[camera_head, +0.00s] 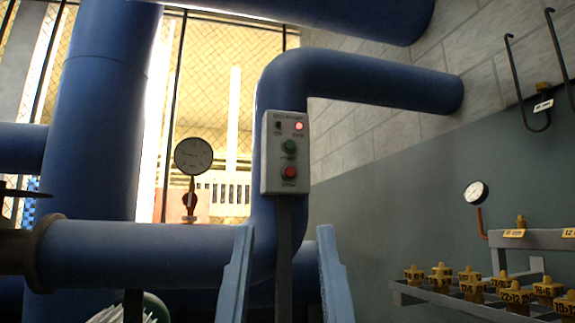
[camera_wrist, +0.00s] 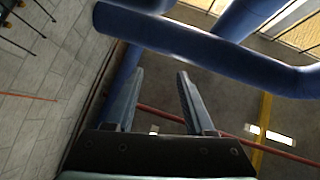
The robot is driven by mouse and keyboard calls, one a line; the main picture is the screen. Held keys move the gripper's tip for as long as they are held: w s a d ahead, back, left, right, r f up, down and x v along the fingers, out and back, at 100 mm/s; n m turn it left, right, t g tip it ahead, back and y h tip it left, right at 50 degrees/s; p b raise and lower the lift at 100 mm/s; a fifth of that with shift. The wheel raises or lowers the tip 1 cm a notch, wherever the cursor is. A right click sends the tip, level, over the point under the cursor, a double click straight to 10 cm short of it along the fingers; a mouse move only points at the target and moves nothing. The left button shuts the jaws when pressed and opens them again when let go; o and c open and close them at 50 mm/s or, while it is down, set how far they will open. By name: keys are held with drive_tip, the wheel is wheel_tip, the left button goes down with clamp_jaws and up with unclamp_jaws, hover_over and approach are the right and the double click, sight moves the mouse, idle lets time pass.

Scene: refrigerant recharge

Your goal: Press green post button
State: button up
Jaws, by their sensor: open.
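The post is a pale grey control box (camera_head: 270,160) on a dark upright stand, in the middle of the head view. Its green button (camera_head: 289,146) sits above a red button (camera_head: 289,172). A small red lamp (camera_head: 299,126) glows at the top right of the box, beside a small dark switch (camera_head: 278,126). My gripper (camera_head: 284,228) is open and empty, its two pale blue fingers pointing up below the box in the head view. In the wrist view my gripper (camera_wrist: 160,72) also shows open with nothing between the fingers. The box does not show in the wrist view.
Thick blue pipes (camera_head: 130,250) run behind and beside the box. A round gauge (camera_head: 193,156) stands on the pipe at left. At right a grey rack (camera_head: 420,295) holds several yellow tagged fittings (camera_head: 441,272). Hooks (camera_head: 519,80) hang on the wall at upper right.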

clamp_jaws()
idle(1.4)
